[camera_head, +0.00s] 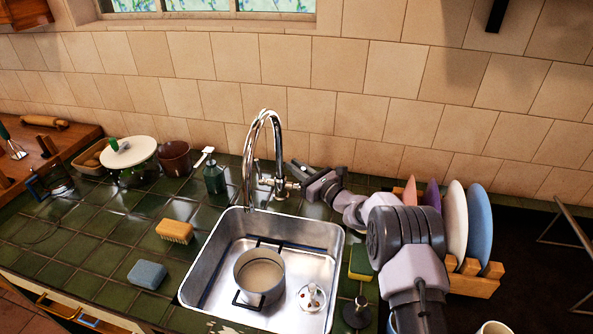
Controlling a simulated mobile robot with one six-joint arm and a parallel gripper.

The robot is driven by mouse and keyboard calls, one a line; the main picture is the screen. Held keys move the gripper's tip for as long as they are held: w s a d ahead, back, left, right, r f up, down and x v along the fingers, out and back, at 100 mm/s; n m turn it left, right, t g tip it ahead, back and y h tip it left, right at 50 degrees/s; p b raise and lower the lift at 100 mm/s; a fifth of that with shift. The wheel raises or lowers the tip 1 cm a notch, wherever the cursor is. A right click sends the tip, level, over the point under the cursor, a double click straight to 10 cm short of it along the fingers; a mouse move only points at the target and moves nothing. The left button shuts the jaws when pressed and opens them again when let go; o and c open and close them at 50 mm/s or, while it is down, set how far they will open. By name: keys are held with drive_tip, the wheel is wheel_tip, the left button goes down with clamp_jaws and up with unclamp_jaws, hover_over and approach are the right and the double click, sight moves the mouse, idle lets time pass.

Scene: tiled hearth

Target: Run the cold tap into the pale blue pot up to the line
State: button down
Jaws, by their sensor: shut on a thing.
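The pot (259,277), pale grey-blue with two dark handles, stands upright in the steel sink (207,283). Its inside looks pale beige; I cannot make out a line or a water level. The chrome tap (275,135) arches over the sink, its spout end above the back left of the pot. I cannot tell whether water runs. My gripper (297,181) is at the right side of the tap's base, shut on the tap handle (280,185). The jaws partly hide that handle, and I see no hot or cold mark.
A white strainer piece (311,297) lies in the sink right of the pot. A sponge (360,263) and dish rack (470,282) with plates stand right, near my arm. A brush (174,231), blue sponge (147,274) and green bottle (214,178) are left; tiles between them are clear.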

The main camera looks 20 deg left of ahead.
drive_tip(key=c, duration=1.7)
unclamp_jaws()
drive_tip(key=shift+c, duration=0.2)
drive_tip(key=p+v, duration=0.2)
drive_tip(key=v, duration=0.5)
drive_tip(key=shift+s+d+p, duration=0.2)
drive_tip(key=shift+d+p, duration=0.05)
drive_tip(key=shift+p, duration=0.15)
